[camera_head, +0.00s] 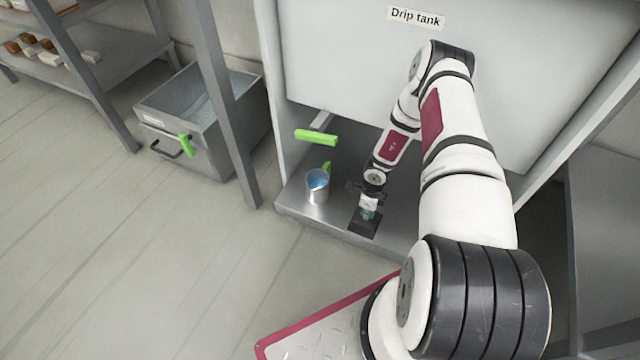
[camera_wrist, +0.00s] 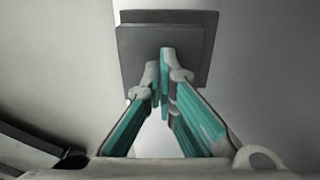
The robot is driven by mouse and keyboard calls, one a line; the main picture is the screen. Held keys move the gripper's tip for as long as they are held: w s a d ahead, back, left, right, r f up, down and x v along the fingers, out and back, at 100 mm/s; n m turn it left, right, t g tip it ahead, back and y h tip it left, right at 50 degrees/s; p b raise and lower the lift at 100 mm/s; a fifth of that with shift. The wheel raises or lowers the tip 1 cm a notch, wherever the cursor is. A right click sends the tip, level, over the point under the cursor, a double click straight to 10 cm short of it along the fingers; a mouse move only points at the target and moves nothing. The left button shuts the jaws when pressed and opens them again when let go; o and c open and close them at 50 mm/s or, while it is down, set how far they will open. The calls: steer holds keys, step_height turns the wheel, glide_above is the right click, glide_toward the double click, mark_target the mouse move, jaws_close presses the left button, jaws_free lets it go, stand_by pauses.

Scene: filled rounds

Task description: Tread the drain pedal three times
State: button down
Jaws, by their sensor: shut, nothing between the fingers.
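The drain pedal (camera_head: 364,222) is a dark, flat square plate low on the metal base of the drip tank (camera_head: 340,70). My gripper (camera_head: 369,212) points down at it, shut and empty, with its fingertips over the plate. In the wrist view the pedal (camera_wrist: 200,22) fills the upper middle, and the fingertips of my gripper (camera_wrist: 167,52) meet in front of its near edge. I cannot tell whether the tips touch the plate or how far it is pressed.
A metal cup with blue liquid (camera_head: 317,186) stands left of the pedal, below a green-handled lever (camera_head: 316,137). A shelf post (camera_head: 222,110) rises between bin and tank. Open floor (camera_head: 120,260) lies at the left.

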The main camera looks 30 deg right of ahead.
steer(key=shift+r+p, duration=2.05)
steer(key=shift+r, duration=0.8)
steer(key=shift+s, duration=0.1)
